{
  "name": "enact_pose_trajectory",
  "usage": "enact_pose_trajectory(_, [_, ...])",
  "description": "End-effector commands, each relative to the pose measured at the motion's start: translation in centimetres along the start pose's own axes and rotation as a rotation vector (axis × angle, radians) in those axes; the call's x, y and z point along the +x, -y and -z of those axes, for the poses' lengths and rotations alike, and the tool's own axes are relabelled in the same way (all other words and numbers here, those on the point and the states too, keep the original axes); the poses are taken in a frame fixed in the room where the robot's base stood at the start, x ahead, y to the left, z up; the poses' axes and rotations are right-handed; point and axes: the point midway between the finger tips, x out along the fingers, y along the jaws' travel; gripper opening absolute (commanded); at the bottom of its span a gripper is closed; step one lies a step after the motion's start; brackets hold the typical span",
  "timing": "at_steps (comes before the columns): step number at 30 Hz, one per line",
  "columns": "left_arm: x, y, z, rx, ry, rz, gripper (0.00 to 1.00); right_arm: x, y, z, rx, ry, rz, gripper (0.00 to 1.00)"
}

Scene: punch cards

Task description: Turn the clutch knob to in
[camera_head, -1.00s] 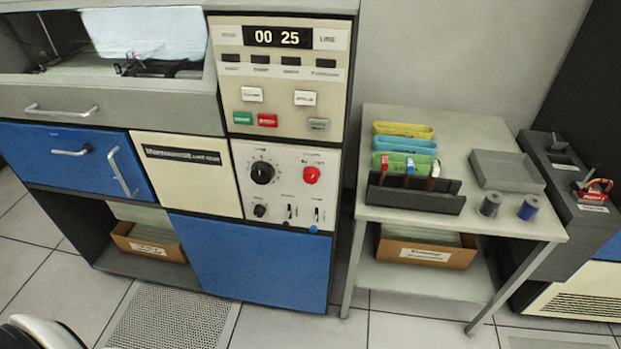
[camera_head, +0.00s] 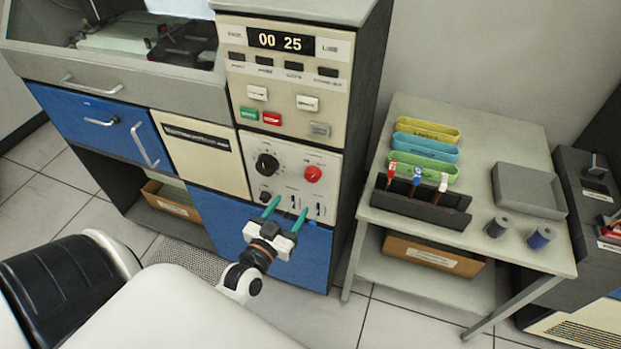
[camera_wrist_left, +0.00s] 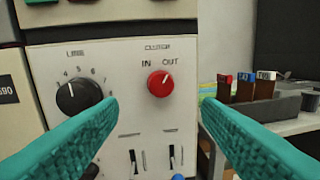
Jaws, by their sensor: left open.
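The red clutch knob (camera_head: 313,174) is on the cream control panel (camera_head: 334,163) of the machine. In the left wrist view the knob (camera_wrist_left: 160,84) sits under the label CLUTCH, with IN at its upper left and OUT at its upper right. Its white mark leans up and to the right, toward OUT. My left gripper (camera_head: 287,207) is open and empty, with teal fingers in front of the panel below the knob. In the wrist view its fingers (camera_wrist_left: 159,108) flank the knob, apart from it. My right gripper is not in view.
A black line knob (camera_head: 266,164) is left of the clutch knob, with small switches below. Buttons and a display reading 00 25 (camera_head: 281,41) are above. A side table (camera_head: 400,226) at right holds colored trays, a dark rack, spools and a grey tray.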

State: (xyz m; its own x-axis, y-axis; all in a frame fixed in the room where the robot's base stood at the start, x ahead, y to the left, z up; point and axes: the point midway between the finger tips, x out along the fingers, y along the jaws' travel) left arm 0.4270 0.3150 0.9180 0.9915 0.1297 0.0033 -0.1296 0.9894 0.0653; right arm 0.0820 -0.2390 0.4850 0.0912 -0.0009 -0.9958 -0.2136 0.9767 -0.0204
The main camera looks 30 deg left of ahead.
Motion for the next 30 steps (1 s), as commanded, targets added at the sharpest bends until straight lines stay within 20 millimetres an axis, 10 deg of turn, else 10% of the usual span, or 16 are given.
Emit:
enact_pose_trajectory(15, [9.2,0.1,0.0,0.000,-0.001,0.002,0.59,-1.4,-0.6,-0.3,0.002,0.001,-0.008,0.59])
enact_pose_trajectory(27, [10.0,0.1,0.1,0.000,-0.002,0.002,0.59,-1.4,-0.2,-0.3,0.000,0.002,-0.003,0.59])
enact_pose_trajectory(30, [10.0,0.1,0.1,0.000,-0.002,0.002,0.46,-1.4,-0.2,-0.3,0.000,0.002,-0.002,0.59])
